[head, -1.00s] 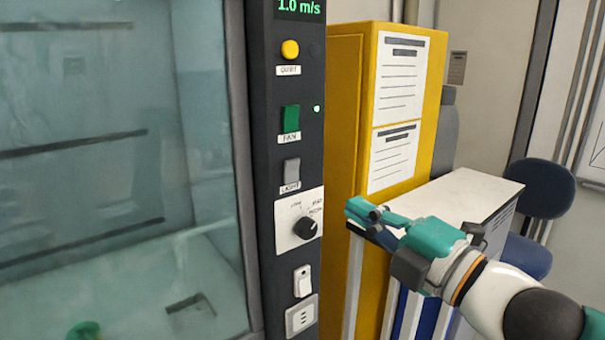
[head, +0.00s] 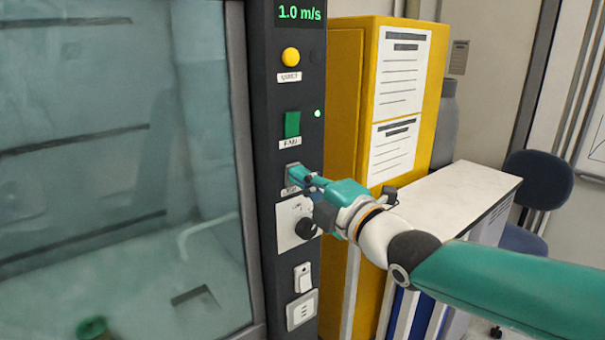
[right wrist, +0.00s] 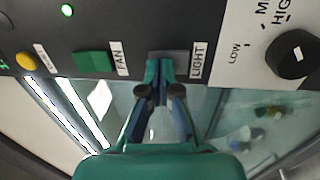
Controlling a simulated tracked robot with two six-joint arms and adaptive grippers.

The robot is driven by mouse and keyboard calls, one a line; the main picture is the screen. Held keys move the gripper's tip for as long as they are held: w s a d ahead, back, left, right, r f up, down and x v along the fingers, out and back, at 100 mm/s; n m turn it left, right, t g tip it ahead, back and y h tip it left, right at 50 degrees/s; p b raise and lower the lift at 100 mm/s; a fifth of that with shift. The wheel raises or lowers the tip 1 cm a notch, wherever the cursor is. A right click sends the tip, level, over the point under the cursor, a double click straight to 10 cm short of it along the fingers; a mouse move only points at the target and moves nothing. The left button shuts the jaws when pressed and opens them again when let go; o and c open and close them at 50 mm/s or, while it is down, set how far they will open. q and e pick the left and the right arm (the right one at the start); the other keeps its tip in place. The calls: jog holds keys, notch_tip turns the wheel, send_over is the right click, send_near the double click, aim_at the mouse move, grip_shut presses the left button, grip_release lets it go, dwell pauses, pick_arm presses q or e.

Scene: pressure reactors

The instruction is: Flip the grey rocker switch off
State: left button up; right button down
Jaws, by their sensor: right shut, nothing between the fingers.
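The grey rocker switch (head: 291,180) sits on the dark control panel, above the dial and below the green FAN switch. Its LIGHT label is partly hidden in the head view. In the right wrist view the grey switch (right wrist: 168,55) shows beside its LIGHT label, partly covered by my fingertips. My right gripper (head: 298,175) is shut and empty, with its fingertips at the switch; I cannot tell whether they touch it. The right gripper also shows in the right wrist view (right wrist: 160,68). My left gripper is not in view.
On the same panel are a yellow button (head: 290,57), the green FAN switch (head: 292,124), a black dial (head: 305,229), a white rocker (head: 302,278) and a socket (head: 301,310). The glass sash (head: 120,150) is left of the panel. A yellow cabinet (head: 345,120) stands to its right.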

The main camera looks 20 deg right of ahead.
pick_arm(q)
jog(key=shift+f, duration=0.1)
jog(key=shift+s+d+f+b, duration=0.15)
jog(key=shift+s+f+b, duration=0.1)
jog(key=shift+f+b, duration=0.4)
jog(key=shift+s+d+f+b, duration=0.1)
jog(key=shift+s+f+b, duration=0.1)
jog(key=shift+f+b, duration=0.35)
pick_arm(e)
jog(key=s+d+r, duration=0.1)
jog(key=s+d, duration=0.1)
jog(key=s, duration=0.4)
jog(key=s+d, duration=0.2)
jog(key=s, duration=0.4)
jog(key=shift+s+d+r, duration=0.3)
jog(key=shift+s+r, duration=0.05)
jog(key=shift+r, duration=0.05)
